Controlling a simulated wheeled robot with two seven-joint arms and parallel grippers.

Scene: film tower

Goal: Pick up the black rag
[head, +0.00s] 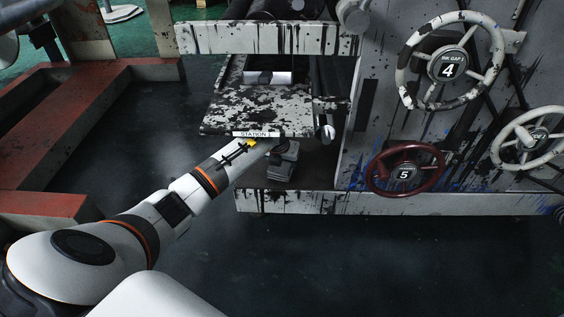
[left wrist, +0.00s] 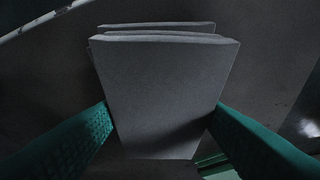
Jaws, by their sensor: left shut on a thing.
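A dark grey folded cloth, which I take to be the black rag (left wrist: 170,80), fills the middle of the left wrist view. It looks like a thick, flat stack with several layers. The two green fingers of my left gripper (left wrist: 161,118) press on its left and right edges, so the gripper is shut on it. In the head view my left arm reaches under the paint-spattered station shelf (head: 262,108), and the fingers are mostly hidden there. A grey block-like shape (head: 284,160) shows just beyond the wrist; I cannot tell if it is the rag. My right gripper is not in view.
The shelf overhangs my left wrist closely. A white ledge (head: 400,203) runs below and to the right. Handwheels, including a dark red one marked 5 (head: 404,170) and a white one marked 4 (head: 448,68), stand at right. Red beams (head: 95,100) lie at left. The dark floor in front is clear.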

